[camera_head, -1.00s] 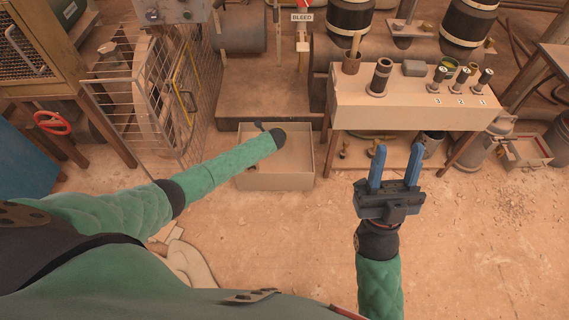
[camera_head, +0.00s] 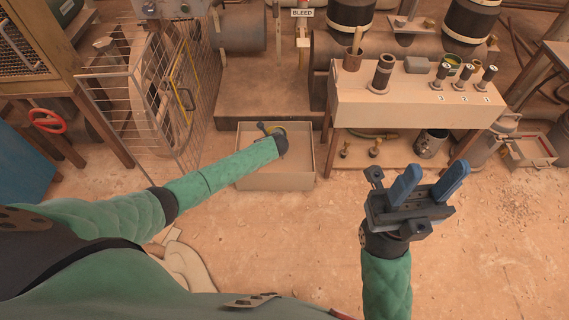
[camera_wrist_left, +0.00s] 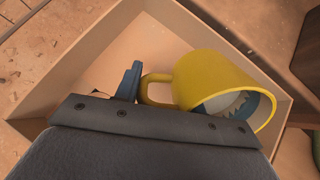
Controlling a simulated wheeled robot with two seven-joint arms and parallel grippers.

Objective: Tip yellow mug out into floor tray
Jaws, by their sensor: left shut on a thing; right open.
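The yellow mug (camera_wrist_left: 212,82) lies well tipped in the left wrist view, its mouth facing down to the right. A blue-grey and pale patch shows inside; I cannot tell what it is. My left gripper (camera_wrist_left: 138,85) is shut on the mug's handle, with one blue finger showing. The mug is over the open floor tray (camera_wrist_left: 72,73), whose walls surround it in that view. In the head view the tray (camera_head: 275,182) stands on the floor, and my left wrist hides most of the mug (camera_head: 281,130). My right gripper (camera_head: 430,178) is open and empty, right of the tray.
The floor in front is mostly clear.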

